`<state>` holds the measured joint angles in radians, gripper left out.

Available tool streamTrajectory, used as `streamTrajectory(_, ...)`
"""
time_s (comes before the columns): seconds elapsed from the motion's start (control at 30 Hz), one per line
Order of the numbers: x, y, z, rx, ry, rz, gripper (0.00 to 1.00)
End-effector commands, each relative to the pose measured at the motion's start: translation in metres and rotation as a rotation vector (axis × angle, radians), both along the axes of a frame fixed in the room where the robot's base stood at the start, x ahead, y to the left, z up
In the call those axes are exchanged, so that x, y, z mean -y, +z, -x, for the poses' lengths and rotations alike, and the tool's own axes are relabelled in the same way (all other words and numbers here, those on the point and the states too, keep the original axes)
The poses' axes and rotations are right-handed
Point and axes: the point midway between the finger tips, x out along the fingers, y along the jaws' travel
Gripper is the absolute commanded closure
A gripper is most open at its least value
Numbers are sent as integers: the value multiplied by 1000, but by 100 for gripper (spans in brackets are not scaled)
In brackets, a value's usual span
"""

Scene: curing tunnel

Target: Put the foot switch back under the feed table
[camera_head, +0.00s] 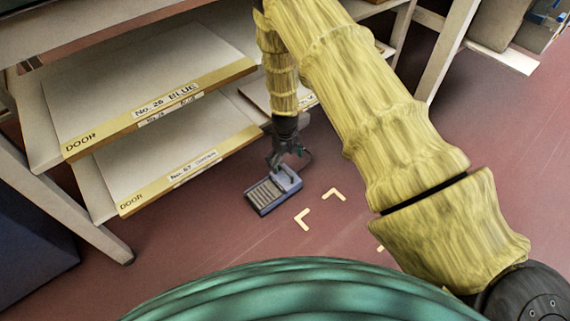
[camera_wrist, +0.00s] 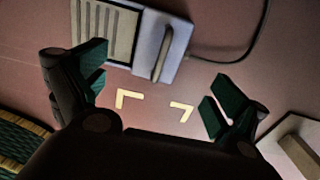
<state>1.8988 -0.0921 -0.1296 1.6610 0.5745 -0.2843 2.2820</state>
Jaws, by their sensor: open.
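The foot switch (camera_head: 265,194), a blue-grey box with a ribbed grey pedal and a raised bar, lies on the red floor beside the lower shelf. In the wrist view the foot switch (camera_wrist: 150,32) is at the top, with a dark cable running off to the right. My gripper (camera_head: 284,160) points down over the switch's far end. In the wrist view my gripper (camera_wrist: 157,84) is open with nothing between its fingers, and the switch appears beyond the fingertips. Cream corner marks (camera_head: 302,219) are on the floor to the right of the switch.
A table frame with a pale leg (camera_head: 92,232) stands at left, with shelves holding pale doors labelled in yellow (camera_head: 150,105). Another leg (camera_head: 441,60) stands at right. A dark blue box (camera_head: 30,235) is at far left. The floor around the corner marks is clear.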

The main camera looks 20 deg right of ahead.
Motion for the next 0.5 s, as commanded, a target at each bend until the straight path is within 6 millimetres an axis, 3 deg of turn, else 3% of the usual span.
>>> streamTrajectory(0.23,0,15,0,0,-1,0,3)
streamTrajectory(0.37,1,14,2,-2,7,2,3)
streamTrajectory(0.5,5,6,18,-10,90,16,3)
